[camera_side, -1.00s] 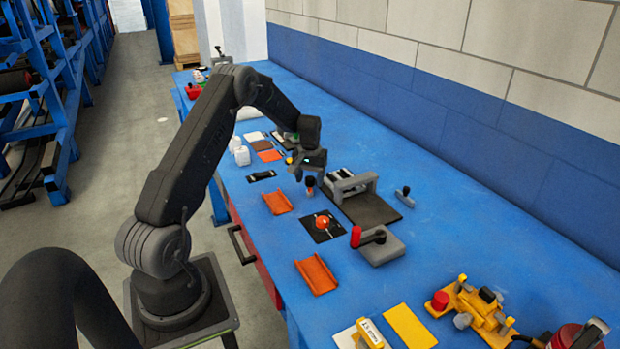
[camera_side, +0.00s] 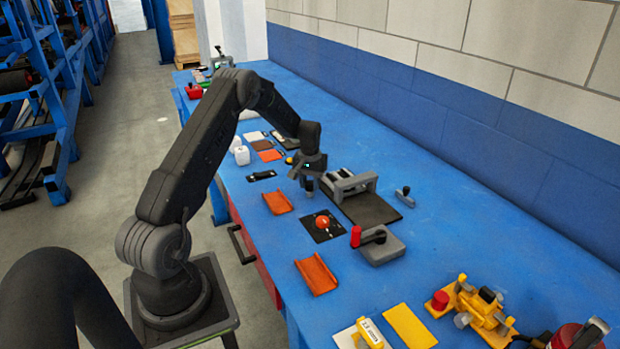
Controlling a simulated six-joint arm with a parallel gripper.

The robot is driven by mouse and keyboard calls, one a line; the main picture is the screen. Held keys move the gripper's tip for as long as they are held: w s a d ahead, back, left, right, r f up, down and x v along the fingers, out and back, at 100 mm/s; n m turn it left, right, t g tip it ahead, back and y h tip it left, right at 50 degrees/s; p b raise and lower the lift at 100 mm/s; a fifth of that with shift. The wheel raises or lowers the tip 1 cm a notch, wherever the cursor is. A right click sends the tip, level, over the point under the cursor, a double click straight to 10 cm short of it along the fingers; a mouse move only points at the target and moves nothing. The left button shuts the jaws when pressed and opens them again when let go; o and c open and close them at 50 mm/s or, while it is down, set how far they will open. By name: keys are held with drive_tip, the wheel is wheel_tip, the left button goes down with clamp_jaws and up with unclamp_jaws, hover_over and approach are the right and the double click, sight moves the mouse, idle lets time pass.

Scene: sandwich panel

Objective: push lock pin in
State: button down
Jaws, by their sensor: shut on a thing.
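My gripper (camera_side: 308,178) points down over the left end of the grey clamp fixture (camera_side: 352,184). It is shut on a small upright post (camera_side: 309,186), which appears to be the lock pin. The fingers cover its top, and only its lower part shows. How deep the pin sits is too small to tell. The grey fixture stands at the edge of a dark plate (camera_side: 375,209) on the blue table.
An orange tray (camera_side: 277,202) lies left of the gripper and another orange tray (camera_side: 316,274) nearer the camera. A red knob on a black plate (camera_side: 330,236), a grey block with a red handle (camera_side: 382,250) and a small grey handle (camera_side: 404,196) stand nearby.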

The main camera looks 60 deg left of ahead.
sight(310, 182)
drive_tip(key=shift+f, duration=0.4)
drive_tip(key=c, duration=0.8)
unclamp_jaws()
drive_tip(key=shift+r, duration=0.15)
wheel_tip(310, 182, up, 14)
drive_tip(key=shift+f, duration=0.15)
